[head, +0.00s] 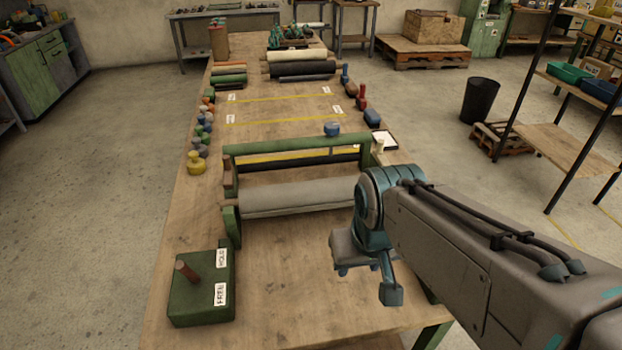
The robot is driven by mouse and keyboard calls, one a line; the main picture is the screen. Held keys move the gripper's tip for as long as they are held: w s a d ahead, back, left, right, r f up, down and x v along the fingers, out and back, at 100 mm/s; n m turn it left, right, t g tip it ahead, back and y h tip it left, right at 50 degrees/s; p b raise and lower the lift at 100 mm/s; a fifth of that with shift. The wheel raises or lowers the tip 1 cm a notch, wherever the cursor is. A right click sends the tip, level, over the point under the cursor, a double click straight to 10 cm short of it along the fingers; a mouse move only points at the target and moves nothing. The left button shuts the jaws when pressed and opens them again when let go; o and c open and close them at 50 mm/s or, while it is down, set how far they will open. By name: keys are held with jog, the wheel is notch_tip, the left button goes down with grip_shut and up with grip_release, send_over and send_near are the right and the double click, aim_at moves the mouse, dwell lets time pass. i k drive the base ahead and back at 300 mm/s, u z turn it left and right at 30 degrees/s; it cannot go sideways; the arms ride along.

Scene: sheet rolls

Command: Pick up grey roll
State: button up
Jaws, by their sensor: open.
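A long light grey roll (300,197) lies crosswise in a green frame (290,143) on the workbench. Its right end is close to my arm, and the frame's right side is partly hidden by it. My gripper (368,284) hangs over the right side of the bench, in front of and to the right of the roll. Its jaws are open and nothing shows between them. It is apart from the roll.
A green block (200,295) with a peg and HOLD and FREE labels sits front left. Several small knobs (198,160) line the left edge. Cream (290,56) and black (301,69) rolls lie farther back. The bench between yellow lines (280,108) is clear.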

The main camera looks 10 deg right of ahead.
aim_at(308, 196)
jog(key=k, duration=1.15)
jog(key=u, duration=0.65)
jog(key=i, duration=1.4)
jog(key=z, duration=0.65)
